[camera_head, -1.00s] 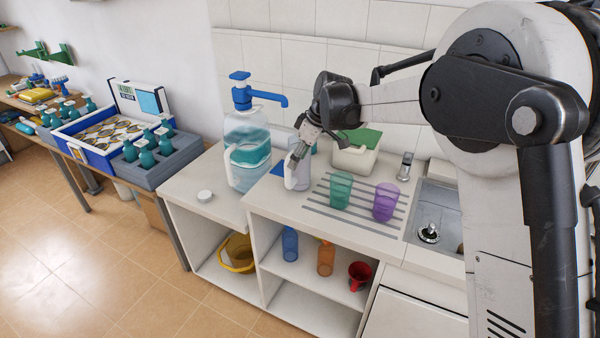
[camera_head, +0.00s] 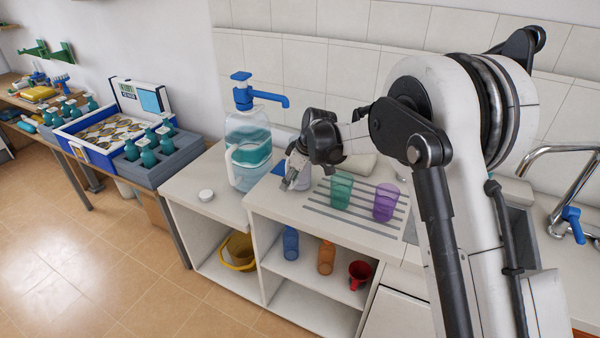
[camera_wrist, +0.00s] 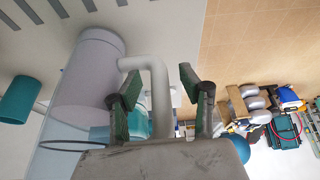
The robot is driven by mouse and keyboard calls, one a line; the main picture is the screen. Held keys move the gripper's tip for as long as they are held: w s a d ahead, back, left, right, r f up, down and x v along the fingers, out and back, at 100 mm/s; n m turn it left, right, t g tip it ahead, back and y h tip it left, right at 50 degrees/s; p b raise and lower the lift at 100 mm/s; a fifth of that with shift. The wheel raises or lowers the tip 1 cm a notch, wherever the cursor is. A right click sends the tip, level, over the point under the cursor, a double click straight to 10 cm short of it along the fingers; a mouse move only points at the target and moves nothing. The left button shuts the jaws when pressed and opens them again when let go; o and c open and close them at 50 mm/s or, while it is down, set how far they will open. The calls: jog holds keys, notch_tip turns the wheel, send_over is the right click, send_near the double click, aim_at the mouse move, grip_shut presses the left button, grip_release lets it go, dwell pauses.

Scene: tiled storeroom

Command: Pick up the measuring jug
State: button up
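The measuring jug is a pale grey-white cylinder with a loop handle. In the wrist view the jug (camera_wrist: 88,75) lies left of the fingers, and its handle (camera_wrist: 160,95) extends between them. In the head view the jug (camera_head: 302,178) stands on the counter, largely hidden behind my gripper (camera_head: 287,183). In the wrist view my gripper (camera_wrist: 163,95) is open, with one green-padded finger on each side of the handle. A gap shows at the right finger; contact at the left finger is unclear.
A big water bottle (camera_head: 248,145) with a blue pump stands close left of the jug. A green tumbler (camera_head: 341,190) and a purple tumbler (camera_head: 386,203) stand to the right on the slotted drainer. A white lid (camera_head: 206,195) lies at the counter's left.

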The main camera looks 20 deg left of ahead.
grip_shut()
jog(key=shift+r, duration=0.2)
dwell(0.6)
